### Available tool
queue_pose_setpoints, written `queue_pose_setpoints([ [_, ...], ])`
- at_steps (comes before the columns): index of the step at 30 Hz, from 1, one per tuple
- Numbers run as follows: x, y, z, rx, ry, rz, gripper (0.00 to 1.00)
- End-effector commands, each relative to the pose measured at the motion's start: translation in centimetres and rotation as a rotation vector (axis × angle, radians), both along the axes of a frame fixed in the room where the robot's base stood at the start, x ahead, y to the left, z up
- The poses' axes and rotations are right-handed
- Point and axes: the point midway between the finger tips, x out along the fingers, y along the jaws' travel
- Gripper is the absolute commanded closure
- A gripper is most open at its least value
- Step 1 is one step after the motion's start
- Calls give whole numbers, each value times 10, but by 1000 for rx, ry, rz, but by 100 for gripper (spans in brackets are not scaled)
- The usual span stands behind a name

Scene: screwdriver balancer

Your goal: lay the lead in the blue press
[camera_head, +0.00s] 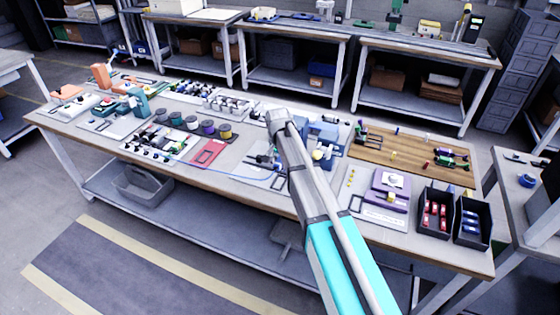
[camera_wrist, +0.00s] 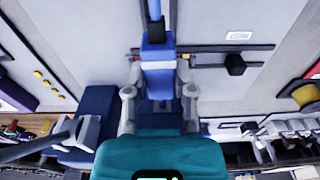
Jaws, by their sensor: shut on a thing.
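My gripper (camera_wrist: 158,92) is shut on the blue lead's end (camera_wrist: 157,65), a blue block with a pale band and a black collar, between the two grey fingers. The thin blue lead (camera_wrist: 154,10) runs from the collar to the top edge of the wrist view. In the head view the lead (camera_head: 205,165) trails left across the table, and my gripper (camera_head: 266,160) is low over the table, left of my arm. The blue press (camera_head: 325,132) stands just right of it, partly hidden by my arm. A dark blue block, perhaps the press, shows in the wrist view (camera_wrist: 92,115).
A red plate (camera_head: 209,152) and several coloured spools (camera_head: 208,127) are to the left. A wooden board (camera_head: 405,150) lies right of the press. A purple fixture (camera_head: 389,190) and two black bins (camera_head: 436,212) stand at the front right.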

Motion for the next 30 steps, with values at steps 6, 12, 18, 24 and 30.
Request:
queue_pose_setpoints([
  [6,0,0,-12,0,0,0,100],
  [12,0,0,-30,0,0,0,100],
  [18,0,-1,-50,0,0,-1,100],
  [24,0,-1,-66,0,0,-1,100],
  [30,0,-1,-74,0,0,-1,100],
])
